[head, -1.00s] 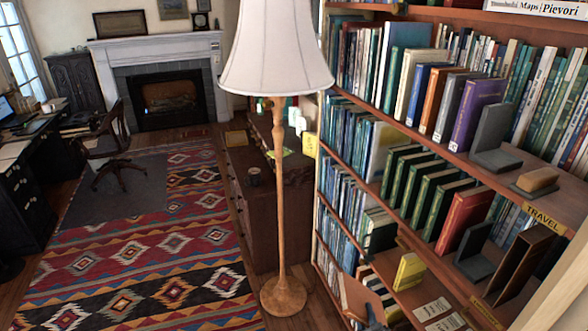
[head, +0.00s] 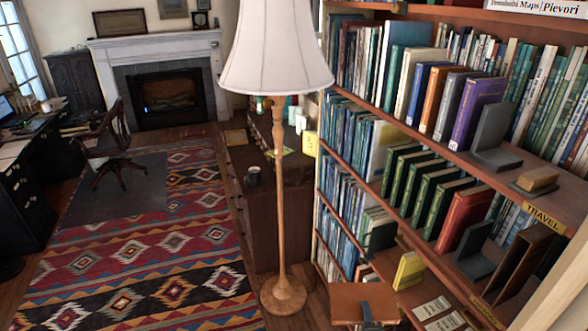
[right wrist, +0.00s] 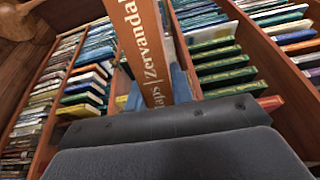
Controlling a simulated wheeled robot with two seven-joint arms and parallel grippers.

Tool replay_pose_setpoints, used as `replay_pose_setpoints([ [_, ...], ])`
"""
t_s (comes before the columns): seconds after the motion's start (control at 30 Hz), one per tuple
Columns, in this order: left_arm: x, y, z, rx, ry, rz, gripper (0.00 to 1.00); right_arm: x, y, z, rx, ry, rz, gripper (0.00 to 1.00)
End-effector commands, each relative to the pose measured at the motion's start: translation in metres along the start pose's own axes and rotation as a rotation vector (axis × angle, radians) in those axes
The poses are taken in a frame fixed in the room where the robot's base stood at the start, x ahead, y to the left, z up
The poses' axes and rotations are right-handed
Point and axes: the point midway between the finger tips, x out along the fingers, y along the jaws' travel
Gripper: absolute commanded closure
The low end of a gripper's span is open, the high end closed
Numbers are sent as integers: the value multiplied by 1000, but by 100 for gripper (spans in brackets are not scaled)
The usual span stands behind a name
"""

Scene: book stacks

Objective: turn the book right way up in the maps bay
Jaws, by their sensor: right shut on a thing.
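An orange-brown book (head: 362,297) is held out in front of the lower shelves at the bottom of the head view. My right gripper (head: 369,316), partly cut off by the lower edge, is shut on it. In the right wrist view the book's spine (right wrist: 146,55) rises from the dark gripper fingers (right wrist: 165,118), with white lettering that includes "Zervandal" and "aps". Its lower end is hidden behind the fingers. The bookcase (head: 420,145) stands at the right. My left gripper is out of view.
A floor lamp (head: 281,200) stands close left of the bookcase. A yellow book (head: 408,270) and white cards (head: 432,308) are on the low shelf beside the held book. Dark bookends (head: 472,250) stand at the right; a "TRAVEL" label (head: 545,218) marks the shelf edge.

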Motion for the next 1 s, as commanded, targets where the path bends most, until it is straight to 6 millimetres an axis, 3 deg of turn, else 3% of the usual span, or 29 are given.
replay_pose_setpoints([
  [0.43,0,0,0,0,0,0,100,0,-1,0,-72,0,-2,100],
  [1.0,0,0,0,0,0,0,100,1,-1,0,-651,0,-3,100],
])
